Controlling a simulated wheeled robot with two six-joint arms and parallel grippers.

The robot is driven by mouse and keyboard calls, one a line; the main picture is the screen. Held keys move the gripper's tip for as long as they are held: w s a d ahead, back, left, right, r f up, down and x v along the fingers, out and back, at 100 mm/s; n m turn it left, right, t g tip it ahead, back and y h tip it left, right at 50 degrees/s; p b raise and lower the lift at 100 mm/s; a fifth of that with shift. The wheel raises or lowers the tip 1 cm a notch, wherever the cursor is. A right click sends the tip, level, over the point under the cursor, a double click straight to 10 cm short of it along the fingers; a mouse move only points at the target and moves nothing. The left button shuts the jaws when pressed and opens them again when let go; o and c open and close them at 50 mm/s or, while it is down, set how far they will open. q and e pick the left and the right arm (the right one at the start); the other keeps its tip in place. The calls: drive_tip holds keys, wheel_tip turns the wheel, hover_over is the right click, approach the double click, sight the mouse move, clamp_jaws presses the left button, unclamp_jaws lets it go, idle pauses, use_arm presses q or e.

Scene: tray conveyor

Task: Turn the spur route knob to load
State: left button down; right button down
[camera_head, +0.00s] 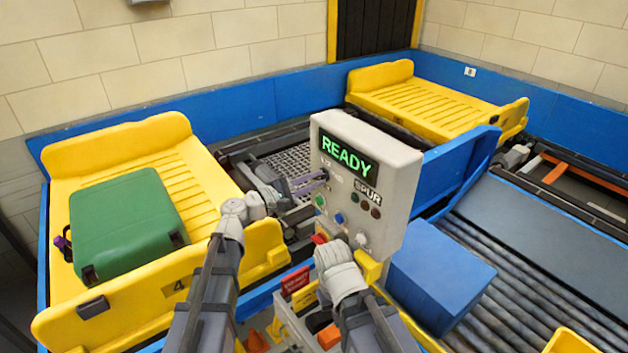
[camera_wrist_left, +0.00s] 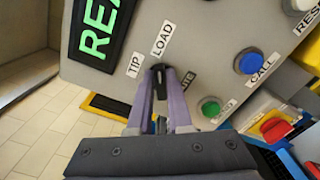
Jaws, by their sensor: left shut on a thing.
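The grey control box (camera_head: 375,145) stands in the middle of the head view, with a green READY display (camera_head: 346,157) and a SPUR label. My left gripper (camera_head: 310,183) reaches its face from the left, below the display. In the left wrist view its two purple fingers (camera_wrist_left: 160,108) are shut on the small dark route knob (camera_wrist_left: 158,78). The printed words TIP (camera_wrist_left: 135,63) and LOAD (camera_wrist_left: 162,40) stand beside the knob. I cannot tell which word the knob points at. My right arm comes up below the box; its gripper does not show.
A yellow tray (camera_head: 90,185) with a green suitcase (camera_head: 125,222) is at left. Another yellow tray (camera_head: 430,100) is behind. A blue box (camera_head: 440,270) sits on rollers at right.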

idle(0.6)
use_arm(q)
drive_tip(key=c, duration=0.8)
unclamp_jaws()
drive_tip(key=shift+c, duration=0.2)
drive_tip(key=v, duration=0.8)
drive_tip(key=shift+d, duration=0.1)
